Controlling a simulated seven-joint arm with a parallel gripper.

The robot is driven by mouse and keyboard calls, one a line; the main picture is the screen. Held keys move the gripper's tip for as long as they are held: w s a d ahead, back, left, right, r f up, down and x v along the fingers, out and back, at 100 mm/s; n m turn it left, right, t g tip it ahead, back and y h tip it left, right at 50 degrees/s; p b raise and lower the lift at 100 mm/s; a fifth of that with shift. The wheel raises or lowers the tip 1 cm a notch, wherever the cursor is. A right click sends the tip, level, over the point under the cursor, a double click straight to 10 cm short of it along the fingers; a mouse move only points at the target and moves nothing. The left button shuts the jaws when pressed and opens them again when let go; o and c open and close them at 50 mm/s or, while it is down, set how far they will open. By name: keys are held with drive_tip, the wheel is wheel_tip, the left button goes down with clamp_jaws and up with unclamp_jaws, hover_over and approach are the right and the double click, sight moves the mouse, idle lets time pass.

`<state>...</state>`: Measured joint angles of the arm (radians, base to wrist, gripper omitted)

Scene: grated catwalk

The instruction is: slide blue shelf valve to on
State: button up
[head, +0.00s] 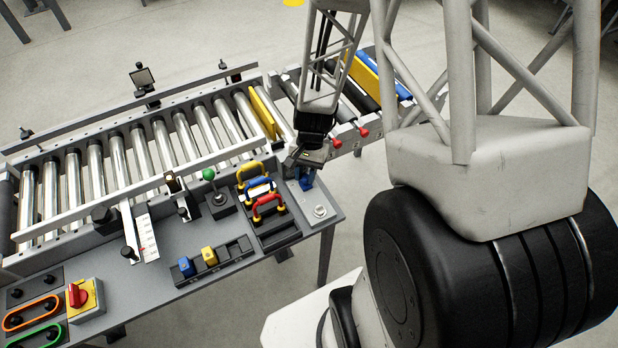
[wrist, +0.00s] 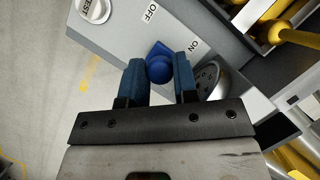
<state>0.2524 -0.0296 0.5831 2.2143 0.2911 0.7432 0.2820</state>
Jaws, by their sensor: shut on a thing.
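In the head view my gripper (head: 305,180) points down at the right end of the grey bench. The knob is hidden there behind the fingers. The knob's slot and its exact position between the labels are not clear.
A silver round fitting (wrist: 210,78) sits close to the right finger. A rack of coloured handles (head: 266,203) stands left of my gripper. A roller conveyor (head: 140,150) runs behind the bench (head: 180,225). Open floor lies beyond the bench's right edge.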

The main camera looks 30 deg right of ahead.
drive_tip(key=o, duration=0.9)
drive_tip(key=shift+w, duration=0.25)
drive_tip(key=shift+r, duration=0.15)
drive_tip(key=v, duration=0.7)
drive_tip(key=shift+r, duration=0.25)
drive_tip(key=shift+w, duration=0.1)
drive_tip(key=s+a+r+n+t+h, duration=0.1)
drive_tip(key=s+a+r+n+t, duration=0.1)
drive_tip(key=s+r, duration=0.3)
drive_tip(key=s+a+r+n+t+h, duration=0.1)
drive_tip(key=s+a+r+n, duration=0.3)
drive_tip(key=r, duration=0.9)
drive_tip(key=s+a+r+n+t+h, duration=0.1)
drive_tip(key=s+a+r+n+t, duration=0.1)
drive_tip(key=s+r, duration=0.4)
drive_tip(key=shift+a+r+n+t, duration=0.4)
drive_tip(key=shift+r, duration=1.1)
